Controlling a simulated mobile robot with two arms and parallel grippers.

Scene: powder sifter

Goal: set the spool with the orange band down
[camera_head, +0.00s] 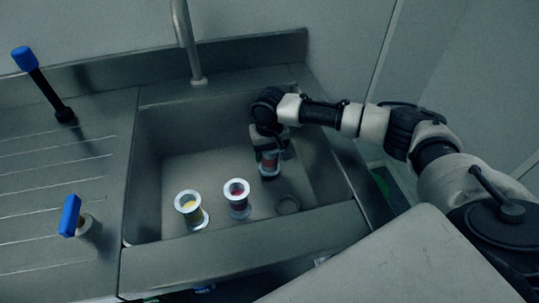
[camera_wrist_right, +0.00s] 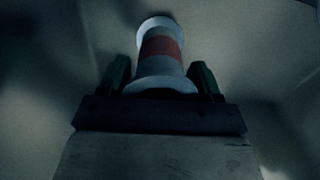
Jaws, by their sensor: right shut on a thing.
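The spool with the orange band (camera_head: 269,167) is between the fingers of my right gripper (camera_head: 268,154), inside the sink on its right side. In the right wrist view this spool (camera_wrist_right: 162,48) shows pale ends and a red-orange band, and the fingers of my right gripper (camera_wrist_right: 160,82) close on its near part from both sides. I cannot tell whether its lower end touches the sink floor. My left gripper is in neither view.
A spool with a yellow inside (camera_head: 190,215) and a spool with a red inside (camera_head: 238,207) stand in the sink (camera_head: 225,162), left of the held one. A round drain (camera_head: 288,204) lies nearby. A faucet (camera_head: 186,45) rises behind. Blue-topped levers (camera_head: 70,216) stand left.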

